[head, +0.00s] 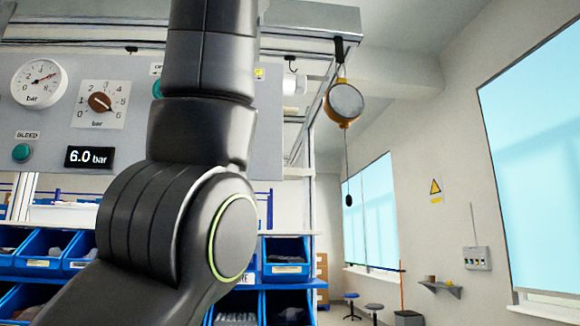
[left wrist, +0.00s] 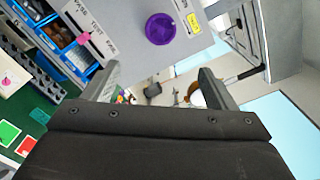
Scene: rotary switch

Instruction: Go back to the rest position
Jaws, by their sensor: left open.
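The rotary switch, a brown knob (head: 99,102) on a white scale plate, is on the grey panel (head: 45,120) at the left of the head view. Its pointer appears turned to the lower right, near the 6. The display (head: 89,157) below reads 6.0 bar. My black arm fills the middle of the head view, and its gripper is out of that picture. In the left wrist view my left gripper (left wrist: 158,84) is open, with nothing visible between its fingers. A purple round knob (left wrist: 160,28) on a grey panel lies beyond the fingers. My right gripper is not in view.
A round gauge (head: 39,84) and a green BLEED button (head: 22,152) are on the panel. Blue bins (head: 286,270) stand below it. A yellow-rimmed hanging device (head: 344,103) is right of my arm. Open room with stools (head: 374,308) lies at right.

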